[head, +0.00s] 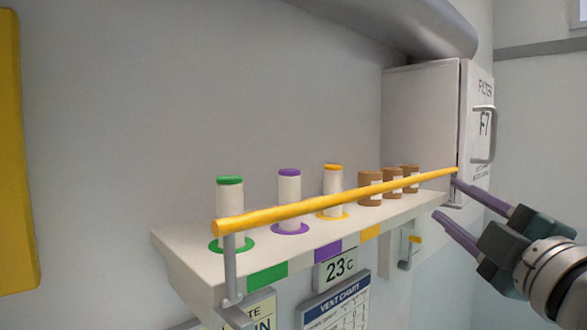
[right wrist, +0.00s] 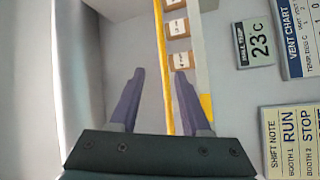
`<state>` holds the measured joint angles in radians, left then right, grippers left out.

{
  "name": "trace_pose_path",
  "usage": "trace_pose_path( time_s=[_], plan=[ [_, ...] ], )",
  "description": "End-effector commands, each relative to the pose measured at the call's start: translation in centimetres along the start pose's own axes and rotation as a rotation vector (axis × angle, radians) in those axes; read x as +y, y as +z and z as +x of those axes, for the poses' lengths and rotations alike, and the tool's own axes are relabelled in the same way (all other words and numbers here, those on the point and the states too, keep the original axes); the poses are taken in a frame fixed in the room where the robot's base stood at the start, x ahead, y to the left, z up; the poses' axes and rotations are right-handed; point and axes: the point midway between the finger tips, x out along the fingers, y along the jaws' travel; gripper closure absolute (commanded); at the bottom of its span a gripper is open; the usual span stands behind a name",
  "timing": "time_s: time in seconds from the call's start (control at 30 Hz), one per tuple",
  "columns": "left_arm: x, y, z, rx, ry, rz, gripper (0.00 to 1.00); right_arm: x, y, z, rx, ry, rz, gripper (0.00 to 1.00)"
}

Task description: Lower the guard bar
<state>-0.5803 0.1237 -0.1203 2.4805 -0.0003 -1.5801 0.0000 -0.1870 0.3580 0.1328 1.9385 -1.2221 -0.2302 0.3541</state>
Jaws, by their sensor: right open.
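The guard bar (head: 335,200) is a long yellow rod, raised along the front of a white shelf, above its edge. A grey bracket (head: 231,262) holds its left end. My right gripper (head: 446,198) is open and empty at the bar's right end, with the upper fingertip close to it. In the right wrist view the bar (right wrist: 161,50) runs between the spread fingers of the gripper (right wrist: 159,72), nearer the right finger. I cannot tell whether a finger touches it. My left gripper is not in view.
The shelf (head: 190,262) carries white spools with green, purple and yellow ends and brown labelled jars (head: 370,188) behind the bar. A white filter cabinet (head: 420,110) with a handle stands at the right end.

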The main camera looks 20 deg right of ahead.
Motion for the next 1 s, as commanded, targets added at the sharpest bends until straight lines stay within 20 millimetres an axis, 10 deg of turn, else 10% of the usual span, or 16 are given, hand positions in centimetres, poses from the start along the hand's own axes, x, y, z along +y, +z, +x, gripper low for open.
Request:
trace_pose_path(
  time_s=[0.23, 1.0],
  plan=[
    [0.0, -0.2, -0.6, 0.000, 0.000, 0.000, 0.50, -0.5, -1.8, 2.1, 0.196, -0.066, -0.241, 0.53],
    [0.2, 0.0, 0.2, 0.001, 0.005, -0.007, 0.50, -1.6, -3.7, 11.4, 0.204, -0.070, -0.248, 0.53]
  ],
)
